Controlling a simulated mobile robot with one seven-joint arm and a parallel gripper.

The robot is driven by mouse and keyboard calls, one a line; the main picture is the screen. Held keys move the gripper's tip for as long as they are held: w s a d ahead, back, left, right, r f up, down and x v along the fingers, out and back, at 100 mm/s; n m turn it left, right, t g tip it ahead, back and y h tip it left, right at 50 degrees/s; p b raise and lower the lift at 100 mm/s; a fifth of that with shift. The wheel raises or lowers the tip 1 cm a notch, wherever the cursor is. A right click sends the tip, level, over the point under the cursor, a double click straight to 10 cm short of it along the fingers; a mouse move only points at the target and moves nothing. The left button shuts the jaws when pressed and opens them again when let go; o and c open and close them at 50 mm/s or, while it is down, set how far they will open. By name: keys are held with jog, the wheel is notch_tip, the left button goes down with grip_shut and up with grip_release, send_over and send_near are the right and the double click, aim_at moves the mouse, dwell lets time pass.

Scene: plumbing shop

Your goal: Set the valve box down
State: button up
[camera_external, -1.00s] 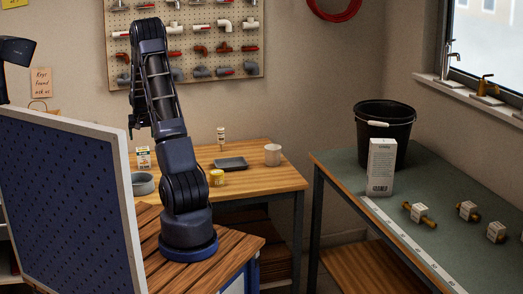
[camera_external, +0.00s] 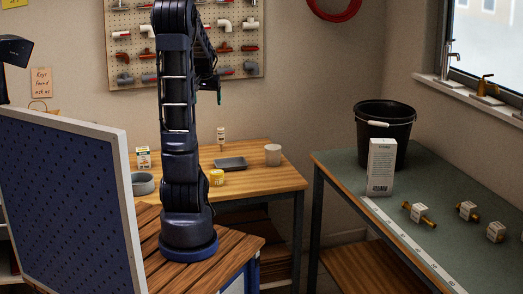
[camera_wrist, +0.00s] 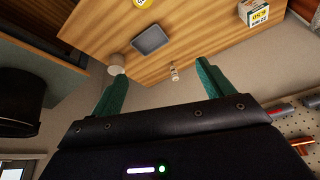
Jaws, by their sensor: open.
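My gripper (camera_external: 218,90) is raised in the air above the back of the wooden table, in front of the pegboard. In the wrist view my gripper (camera_wrist: 160,70) is open, its two green fingers apart with nothing held between them. A tall white box (camera_external: 381,167) with print stands upright on the green bench at the right, in front of the bucket and far from my gripper. A smaller printed white box (camera_external: 143,157) stands at the left of the wooden table; it also shows in the wrist view (camera_wrist: 253,12). I cannot tell which is the valve box.
The wooden table (camera_external: 285,180) holds a grey tray (camera_external: 230,163), a white cup (camera_external: 273,155), a yellow tin (camera_external: 216,177), a grey bowl (camera_external: 143,184) and a small bottle (camera_external: 221,138). A black bucket (camera_external: 390,125) and several brass fittings (camera_external: 418,213) occupy the green bench (camera_external: 455,185).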

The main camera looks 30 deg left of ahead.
jog(key=s+d+r+m+h, duration=0.2)
jog(key=s+d+m, duration=0.2)
jog(key=s+d, duration=1.7)
jog(key=shift+s+d+r+t, duration=0.15)
jog(key=shift+s+d+t, duration=0.2)
jog(key=shift+s, duration=0.4)
